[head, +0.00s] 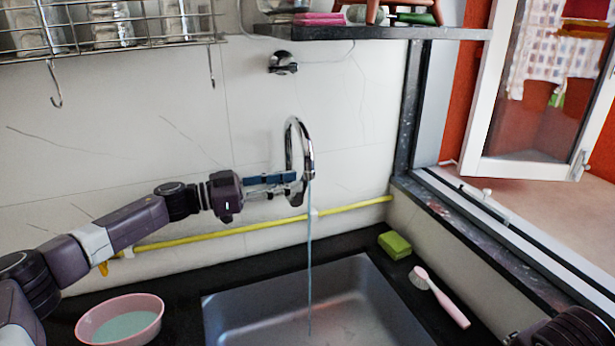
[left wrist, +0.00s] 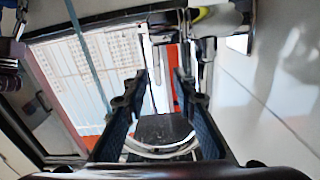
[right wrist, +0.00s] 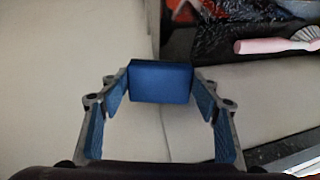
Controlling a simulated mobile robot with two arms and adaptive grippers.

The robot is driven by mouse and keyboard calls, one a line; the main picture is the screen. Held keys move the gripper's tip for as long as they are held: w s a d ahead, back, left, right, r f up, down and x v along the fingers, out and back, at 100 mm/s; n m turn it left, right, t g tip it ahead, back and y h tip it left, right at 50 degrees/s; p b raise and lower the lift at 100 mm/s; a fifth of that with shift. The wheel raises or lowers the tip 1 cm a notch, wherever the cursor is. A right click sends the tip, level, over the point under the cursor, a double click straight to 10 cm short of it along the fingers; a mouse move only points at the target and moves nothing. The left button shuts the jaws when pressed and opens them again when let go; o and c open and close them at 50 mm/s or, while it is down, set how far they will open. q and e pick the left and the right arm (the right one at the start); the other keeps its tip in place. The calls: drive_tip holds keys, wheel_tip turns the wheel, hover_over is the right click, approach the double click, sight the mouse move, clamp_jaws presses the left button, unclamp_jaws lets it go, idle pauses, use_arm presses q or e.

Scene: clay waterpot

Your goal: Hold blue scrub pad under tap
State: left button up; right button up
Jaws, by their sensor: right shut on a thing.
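The blue scrub pad (right wrist: 161,82) shows in the right wrist view, a flat blue block between the fingertips of my right gripper (right wrist: 160,85). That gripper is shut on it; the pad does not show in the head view. The chrome tap (head: 292,135) has a curved spout on the back wall. A thin stream of water (head: 309,260) falls from it into the sink (head: 250,318). My left gripper (head: 292,183) is at the tap, its fingers apart beside the spout. In the left wrist view its fingers (left wrist: 157,85) stand open; whether they touch the tap I cannot tell.
A green sponge (head: 394,244) and a pink-handled brush (head: 441,297) lie right of the sink. A pink bowl (head: 120,318) stands left of it. A yellow pipe (head: 250,226) runs along the wall. An open window (head: 540,165) is at the right, a shelf (head: 380,33) above.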

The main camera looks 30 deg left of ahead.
sight(304, 179)
use_arm(q)
drive_tip(key=x, duration=0.3)
drive_tip(key=shift+w+d, duration=0.2)
drive_tip(key=shift+w, duration=0.15)
drive_tip(key=shift+w+d, duration=0.2)
drive_tip(key=shift+d, duration=0.1)
drive_tip(key=shift+s+r+p, duration=0.15)
drive_tip(key=shift+s+p, duration=0.15)
drive_tip(key=shift+w, duration=0.2)
drive_tip(key=shift+c, duration=0.4)
drive_tip(key=shift+w+d+f, duration=0.1)
drive_tip(key=shift+f, duration=0.1)
drive_tip(key=shift+c, duration=2.6)
drive_tip(key=shift+r, duration=0.1)
clamp_jaws()
